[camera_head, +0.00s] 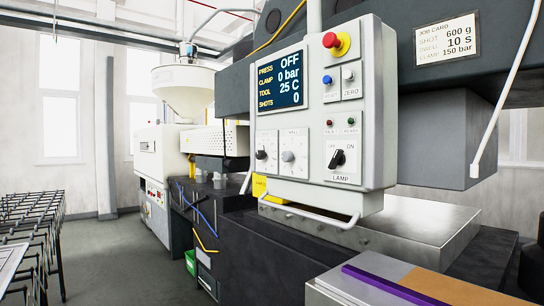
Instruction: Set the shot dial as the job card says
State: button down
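The control panel (320,115) is a light grey box facing me, right of centre. Along its lower part sit a black dial (262,155) at the left, with a label too small to read, a pale grey dial (288,156) in the middle and a black lamp switch (337,159) at the right. I cannot read either dial's setting or tell for sure which is the shot dial. The job card (447,40) at the upper right reads shot 600 g, 10 s on a blurred middle line, and clamp 150 bar. My gripper is not in view.
The panel's screen (280,83) reads press OFF, clamp 0 bar, tool 25 C, shots 0. A red stop button (331,40) tops the panel. A white handle bar (305,214) juts below it. Open floor (105,255) lies left.

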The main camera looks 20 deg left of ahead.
aim_at(261, 154)
jog(key=u, duration=3.4)
jog(key=k, duration=0.65)
jog(key=z, duration=1.85)
